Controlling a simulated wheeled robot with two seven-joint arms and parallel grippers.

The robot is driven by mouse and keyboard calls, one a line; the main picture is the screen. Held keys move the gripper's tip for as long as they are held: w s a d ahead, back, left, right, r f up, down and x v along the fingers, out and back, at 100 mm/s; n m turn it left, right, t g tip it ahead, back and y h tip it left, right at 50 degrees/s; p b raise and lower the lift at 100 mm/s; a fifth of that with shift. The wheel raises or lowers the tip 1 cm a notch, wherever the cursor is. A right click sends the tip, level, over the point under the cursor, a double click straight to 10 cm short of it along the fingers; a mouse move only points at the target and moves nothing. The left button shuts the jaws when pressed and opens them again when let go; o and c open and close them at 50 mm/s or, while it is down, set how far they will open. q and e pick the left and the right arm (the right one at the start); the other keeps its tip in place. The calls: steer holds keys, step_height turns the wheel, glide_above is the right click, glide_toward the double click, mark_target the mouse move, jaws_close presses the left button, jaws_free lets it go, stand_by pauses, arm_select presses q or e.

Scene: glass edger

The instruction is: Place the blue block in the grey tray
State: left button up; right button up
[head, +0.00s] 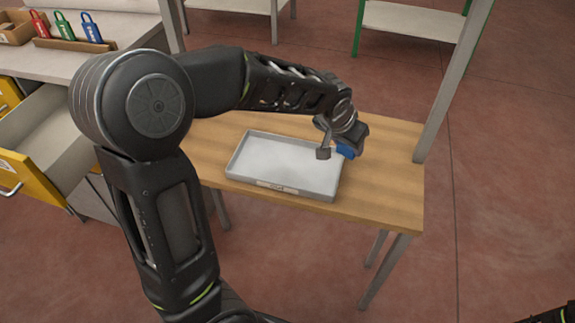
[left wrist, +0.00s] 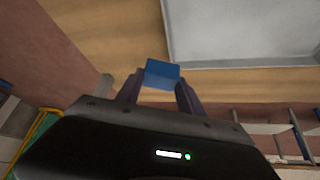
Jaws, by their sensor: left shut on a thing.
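The blue block (head: 346,151) is between the fingers of my left gripper (head: 335,151), which is shut on it. In the left wrist view the block (left wrist: 162,74) shows between the two fingertips (left wrist: 160,88), its upper part sticking out past them. The grey tray (head: 232,168) is shallow, rectangular and empty, and lies on the wooden table. The block appears just outside the tray's right rim in the head view. The tray also shows in the left wrist view (left wrist: 235,30), beyond the block. The block's exact height above the table is hard to tell.
The wooden table (head: 385,190) has bare room right of the tray. A pale table leg or post (head: 445,90) rises at its right. At the left is a bench with an open yellow-fronted drawer (head: 40,185) and a wooden holder with coloured tags (head: 70,44).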

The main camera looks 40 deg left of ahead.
arm_select(q)
steer(key=s+a+m, duration=0.2)
steer(key=s+a, duration=0.1)
steer(key=a, duration=0.4)
step_height(320, 180, up, 2)
steer(key=m+h, duration=0.2)
glide_above(292, 164)
steer(key=s, duration=0.2)
steer(key=shift+a+r+m+g, duration=0.3)
steer(key=shift+a+r, duration=0.05)
steer(key=shift+a, duration=0.15)
steer(key=shift+f, duration=3.15)
steer(key=shift+f, duration=1.85)
steer(key=shift+b, duration=0.3)
